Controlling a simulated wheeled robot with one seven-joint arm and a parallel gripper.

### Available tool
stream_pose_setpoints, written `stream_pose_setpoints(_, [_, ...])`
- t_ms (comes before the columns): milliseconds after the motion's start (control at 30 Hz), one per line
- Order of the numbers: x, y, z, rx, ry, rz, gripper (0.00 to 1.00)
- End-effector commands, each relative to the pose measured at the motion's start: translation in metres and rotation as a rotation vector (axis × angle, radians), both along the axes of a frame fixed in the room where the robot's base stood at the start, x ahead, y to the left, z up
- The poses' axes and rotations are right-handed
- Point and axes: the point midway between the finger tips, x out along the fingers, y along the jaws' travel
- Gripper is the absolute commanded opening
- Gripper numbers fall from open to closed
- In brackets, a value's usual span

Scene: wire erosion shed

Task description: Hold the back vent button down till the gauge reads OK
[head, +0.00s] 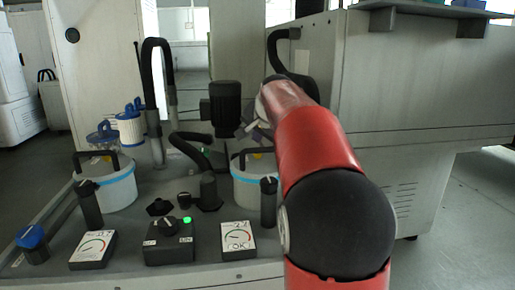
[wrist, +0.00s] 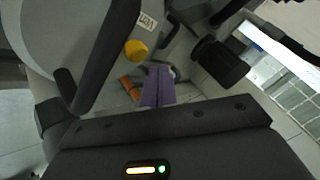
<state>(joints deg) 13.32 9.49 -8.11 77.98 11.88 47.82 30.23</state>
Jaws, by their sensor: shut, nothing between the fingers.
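In the wrist view, a round yellow button (wrist: 136,50) sits on a pale canister beside a label reading "Vent". My gripper (wrist: 160,70) shows as purple fingers held together and empty; their tips lie just below and right of the button, with a small gap in the picture. In the head view my gripper (head: 258,128) is partly hidden by my red arm, above the right blue-banded canister (head: 243,188). A bit of yellow shows on that canister's lid. The right gauge (head: 238,239) has a dial and seems to show "OK". The left gauge (head: 93,249) has a similar dial; its text is too small to read.
A left canister (head: 119,190) with a black handle stands on the grey bench. A control box (head: 168,245) with a knob and lit green lamp sits at the front. Black hoses, a dark motor (head: 225,108) and a large grey cabinet (head: 420,85) surround the arm.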

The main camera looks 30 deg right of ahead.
Motion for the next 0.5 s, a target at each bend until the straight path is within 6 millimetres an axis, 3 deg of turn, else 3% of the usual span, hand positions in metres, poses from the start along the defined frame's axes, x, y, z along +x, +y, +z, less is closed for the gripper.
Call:
stream_pose_setpoints(33, [0.000, 0.000, 0.011, 0.000, -0.001, 0.000, 0.00])
stream_pose_setpoints(300, [0.000, 0.000, 0.038, -0.001, -0.001, -0.001, 0.00])
stream_pose_setpoints(500, [0.000, 0.000, 0.040, 0.000, 0.000, 0.000, 0.00])
